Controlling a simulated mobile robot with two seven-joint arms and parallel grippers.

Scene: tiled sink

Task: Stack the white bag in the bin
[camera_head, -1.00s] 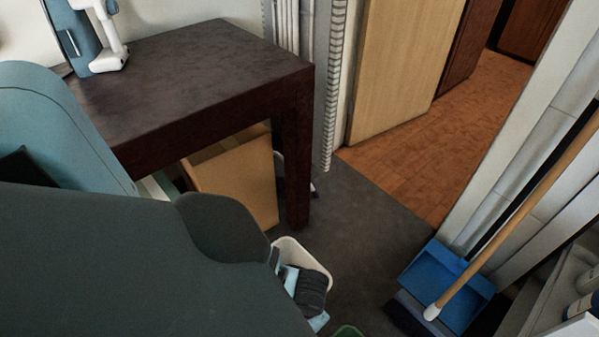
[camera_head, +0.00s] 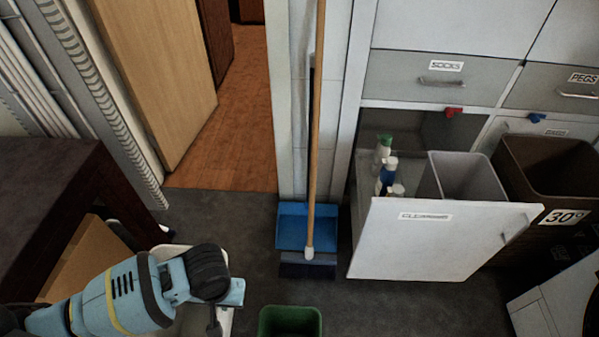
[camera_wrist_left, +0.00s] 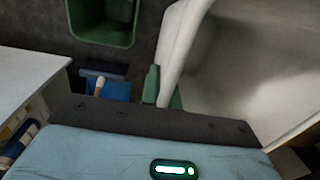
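The white bag looks like a stiff, open-topped white container (camera_head: 183,325) at the bottom left of the head view, partly hidden behind my left arm. Its wall and rim (camera_wrist_left: 182,45) fill the right of the left wrist view. My left gripper (camera_head: 214,326) is at its rim; in the wrist view its green fingers (camera_wrist_left: 163,92) sit on both sides of the white edge, closed on it. A green bin (camera_head: 290,313) stands on the floor just right of it, also at the top of the wrist view (camera_wrist_left: 108,38). A grey bin (camera_head: 468,176) sits in the pulled-out cabinet drawer. My right gripper is out of view.
A blue dustpan (camera_head: 303,228) with a wooden-handled broom (camera_head: 313,150) stands against the wall. The open white drawer front (camera_head: 430,240) and a brown bin (camera_head: 550,165) block the right. A dark table (camera_head: 50,185) and cardboard box (camera_head: 85,258) are left. Grey floor between is clear.

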